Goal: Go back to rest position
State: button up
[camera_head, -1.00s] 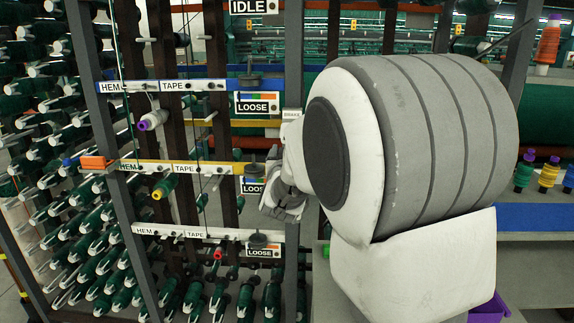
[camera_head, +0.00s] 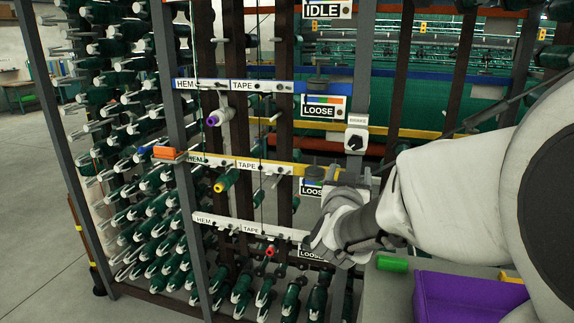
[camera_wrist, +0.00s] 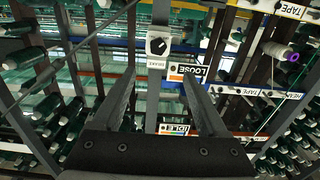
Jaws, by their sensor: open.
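My gripper (camera_head: 335,225) is at the end of my white arm, which comes in from the right of the head view. It appears in front of the rack's lower right, near the LOOSE labels; its fingers are hard to make out there. In the wrist view its two dark fingers (camera_wrist: 158,78) stand apart with nothing held between them. Beyond them is a white plate with a black brake knob (camera_wrist: 157,46) on a grey post. This brake knob also shows in the head view (camera_head: 354,142), above my gripper.
A rack with blue, yellow and white HEM/TAPE rails (camera_head: 240,86) stands close by, with many green bobbins (camera_head: 130,130) to its left. A purple box (camera_head: 465,299) and a green cylinder (camera_head: 392,263) lie at lower right. Open floor (camera_head: 40,230) is at left.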

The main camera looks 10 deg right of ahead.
jog(key=s+a+r+n+g+y+p, duration=0.3)
jog(key=s+a+r+g+y+p, duration=0.1)
jog(key=s+a+y+p, duration=0.35)
jog(key=s+d+f+n+g+p, duration=0.1)
jog(key=s+g+p, duration=0.2)
jog(key=s, duration=1.7)
jog(key=g+h, duration=0.1)
jog(key=g, duration=0.3)
jog(key=shift+s+d, duration=0.1)
jog(key=shift+c, duration=0.3)
